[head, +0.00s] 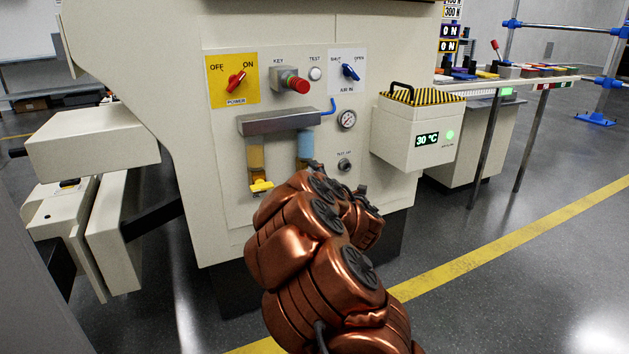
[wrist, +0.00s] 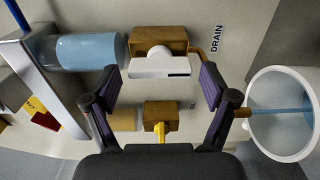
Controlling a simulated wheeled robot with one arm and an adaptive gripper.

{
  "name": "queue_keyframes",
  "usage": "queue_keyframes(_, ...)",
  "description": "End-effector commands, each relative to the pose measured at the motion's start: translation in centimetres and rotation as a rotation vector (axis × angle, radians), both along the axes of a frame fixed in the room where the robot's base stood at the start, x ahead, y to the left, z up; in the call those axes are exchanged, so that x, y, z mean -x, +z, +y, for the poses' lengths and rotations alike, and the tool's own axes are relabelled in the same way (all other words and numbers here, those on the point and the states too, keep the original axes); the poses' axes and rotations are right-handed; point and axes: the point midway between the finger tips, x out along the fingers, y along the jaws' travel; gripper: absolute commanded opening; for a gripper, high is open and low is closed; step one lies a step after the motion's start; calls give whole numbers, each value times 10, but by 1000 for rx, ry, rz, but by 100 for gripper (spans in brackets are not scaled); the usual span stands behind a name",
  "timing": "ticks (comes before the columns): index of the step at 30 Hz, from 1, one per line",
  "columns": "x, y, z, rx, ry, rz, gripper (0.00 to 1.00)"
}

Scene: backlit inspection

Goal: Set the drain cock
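The drain cock is a brass block (wrist: 158,42) with a white handle (wrist: 160,67), next to the printed word DRAIN, in the wrist view. It sits at the end of a bowl of blue liquid (wrist: 92,51). My gripper (wrist: 160,78) is open, with one dark finger on each side of the white handle and a visible gap on both sides. Contact does not show.
A second cock with a yellow handle (head: 262,187) hangs under the amber bowl (head: 256,153), close beside; its yellow handle also shows in the wrist view (wrist: 160,132). A clear cup (wrist: 252,130) stands near the right finger. The grey manifold (head: 280,121) and gauge (head: 347,119) are above.

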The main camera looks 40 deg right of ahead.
Motion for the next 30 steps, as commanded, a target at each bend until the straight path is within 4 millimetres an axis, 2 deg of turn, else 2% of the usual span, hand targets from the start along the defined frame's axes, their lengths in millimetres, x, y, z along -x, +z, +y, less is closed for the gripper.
queue_keyframes(16, 6, -1, 1, -2, -3, 2, 92)
queue_keyframes(23, 25, 0, 8, 0, -3, 1, 92)
queue_keyframes(30, 54, 0, 18, 0, -2, 0, 92)
